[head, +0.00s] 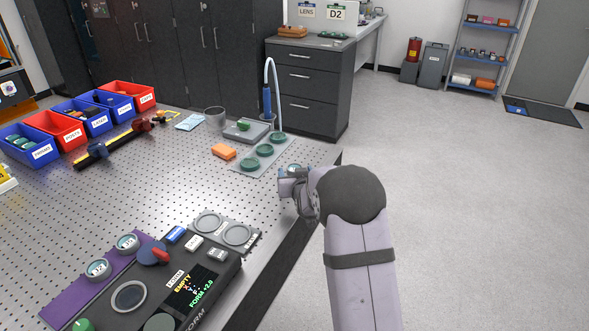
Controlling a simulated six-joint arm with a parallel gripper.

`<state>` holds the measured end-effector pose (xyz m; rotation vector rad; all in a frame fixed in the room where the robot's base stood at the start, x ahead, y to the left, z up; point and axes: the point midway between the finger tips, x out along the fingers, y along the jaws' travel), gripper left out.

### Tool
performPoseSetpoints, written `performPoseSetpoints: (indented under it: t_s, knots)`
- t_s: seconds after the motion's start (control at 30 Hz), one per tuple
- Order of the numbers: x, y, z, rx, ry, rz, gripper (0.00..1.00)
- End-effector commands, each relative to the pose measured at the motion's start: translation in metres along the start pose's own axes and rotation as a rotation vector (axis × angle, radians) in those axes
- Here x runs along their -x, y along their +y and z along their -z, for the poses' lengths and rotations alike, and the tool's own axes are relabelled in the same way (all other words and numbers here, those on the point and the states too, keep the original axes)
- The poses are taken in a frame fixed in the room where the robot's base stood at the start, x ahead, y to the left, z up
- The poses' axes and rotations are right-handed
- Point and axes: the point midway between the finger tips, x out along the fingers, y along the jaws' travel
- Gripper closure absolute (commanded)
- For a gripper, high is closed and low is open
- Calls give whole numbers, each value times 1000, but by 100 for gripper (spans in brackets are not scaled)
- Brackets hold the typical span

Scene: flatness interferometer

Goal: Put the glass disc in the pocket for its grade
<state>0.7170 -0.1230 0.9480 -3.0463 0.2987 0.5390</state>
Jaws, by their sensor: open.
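My gripper (288,184) is open at the right edge of the perforated table, its jaws partly hidden by my own wrist. A small pale round rim (294,168) shows just behind the jaws; I cannot tell whether it is the glass disc or whether the jaws touch it. Two round pieces with labels, one nearer (98,269) and one farther (126,243), sit on a purple strip (65,305). Two empty-looking grey round pockets, left (208,223) and right (237,233), lie behind the dark instrument (215,262).
A grey tray (238,170) with three green round wells stands beyond my gripper, beside an orange block (223,152). Red and blue bins (78,132) line the far left. The table's middle is clear.

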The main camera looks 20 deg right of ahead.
Motion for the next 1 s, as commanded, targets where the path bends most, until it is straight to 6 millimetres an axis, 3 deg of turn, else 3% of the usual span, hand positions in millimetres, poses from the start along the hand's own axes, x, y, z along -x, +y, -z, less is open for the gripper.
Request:
performPoseSetpoints:
  t_s: [0.3,0.63,0.83,1.0]
  knots:
    - [-29,2,0,0,-1,-1,38]
    - [-33,1,-1,-1,0,0,38]
    - [-32,1,-1,-1,0,0,84]
    - [-32,1,0,-1,1,0,88]
